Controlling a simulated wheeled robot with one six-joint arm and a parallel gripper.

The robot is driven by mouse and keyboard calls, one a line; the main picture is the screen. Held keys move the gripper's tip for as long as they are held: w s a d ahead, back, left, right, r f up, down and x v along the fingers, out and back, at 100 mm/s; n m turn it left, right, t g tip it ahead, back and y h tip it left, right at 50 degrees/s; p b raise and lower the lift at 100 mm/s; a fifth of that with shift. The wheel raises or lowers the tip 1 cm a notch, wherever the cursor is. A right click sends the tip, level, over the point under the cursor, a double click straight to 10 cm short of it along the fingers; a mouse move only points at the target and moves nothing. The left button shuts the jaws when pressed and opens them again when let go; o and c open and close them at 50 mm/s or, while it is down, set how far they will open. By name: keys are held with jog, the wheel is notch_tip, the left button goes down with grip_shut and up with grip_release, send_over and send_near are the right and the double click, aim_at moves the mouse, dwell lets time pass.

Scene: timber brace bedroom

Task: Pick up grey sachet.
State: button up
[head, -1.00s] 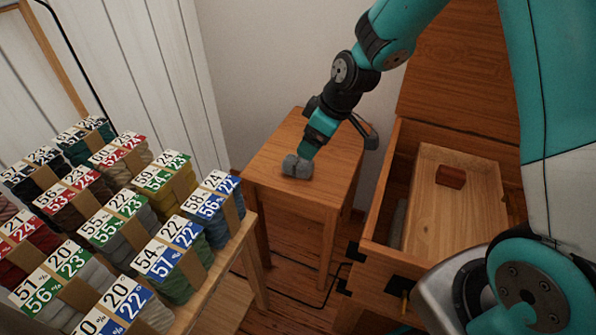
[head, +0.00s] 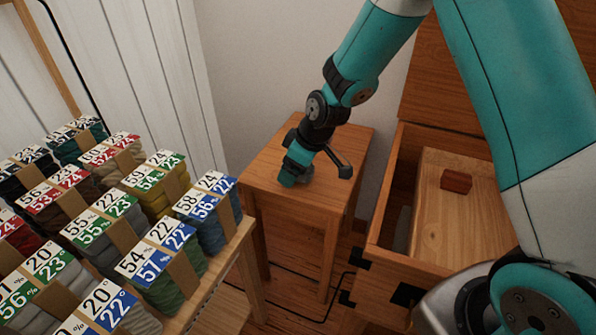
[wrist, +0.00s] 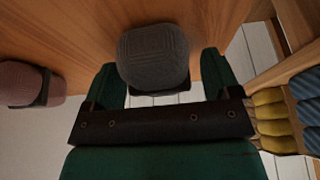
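The grey sachet (head: 305,176) lies on the small wooden side table (head: 268,178), partly hidden behind my gripper in the head view. In the wrist view it is a rounded, ribbed grey bundle (wrist: 153,56) between my two green fingers. My gripper (head: 291,176) is low at the tabletop, right at the sachet. In the wrist view my gripper (wrist: 166,78) is open, with a finger on each side of the sachet. A gap shows at the right finger; contact at the left one is unclear.
A rack (head: 240,238) of banded, labelled fabric bundles stands at the left. An open wooden chest (head: 378,240) is at the right, with a red-brown block (head: 456,181) on its inner tray (head: 455,225). A pinkish bundle (wrist: 25,82) shows at the wrist view's left.

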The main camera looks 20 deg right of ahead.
jog(key=c, duration=0.9)
